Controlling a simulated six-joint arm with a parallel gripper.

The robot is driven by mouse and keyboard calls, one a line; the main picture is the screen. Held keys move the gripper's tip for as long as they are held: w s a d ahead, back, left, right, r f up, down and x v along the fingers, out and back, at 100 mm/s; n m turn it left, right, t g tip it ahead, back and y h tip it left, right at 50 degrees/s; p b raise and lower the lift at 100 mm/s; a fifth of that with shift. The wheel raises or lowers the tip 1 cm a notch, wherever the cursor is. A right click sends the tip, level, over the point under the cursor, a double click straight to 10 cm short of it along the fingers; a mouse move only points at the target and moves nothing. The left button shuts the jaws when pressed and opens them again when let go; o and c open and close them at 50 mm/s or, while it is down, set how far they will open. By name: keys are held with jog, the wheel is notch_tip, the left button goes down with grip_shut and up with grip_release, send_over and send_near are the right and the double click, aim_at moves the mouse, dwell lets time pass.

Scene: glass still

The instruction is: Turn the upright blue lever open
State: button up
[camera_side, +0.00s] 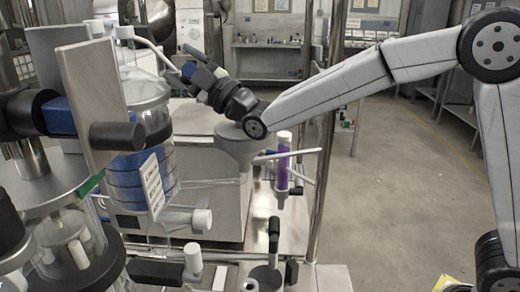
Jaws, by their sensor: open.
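My gripper (183,66) reaches in from the right at the upper left, beside the glass vessel (150,92) with blue liquid in its lower part. The jaws are open. A small blue piece (189,69) shows at the jaws; I cannot tell whether it is the blue lever or part of my gripper, or whether anything touches it. No other clearly upright blue lever can be made out.
A metal plate (92,88) and a blue block (58,116) fill the near left. A purple-filled tube (282,168) stands below my arm, near a metal post (328,130). Glassware and white knobs (201,219) crowd the lower left. Floor at right is mostly clear.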

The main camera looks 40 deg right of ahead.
jog(key=shift+r, duration=0.1)
jog(key=shift+r, duration=0.85)
jog(key=s+d+r, duration=0.3)
jog(key=s+r, duration=0.8)
jog(key=s, duration=0.2)
jog(key=shift+s+d, duration=0.25)
jog(key=shift+d, duration=0.15)
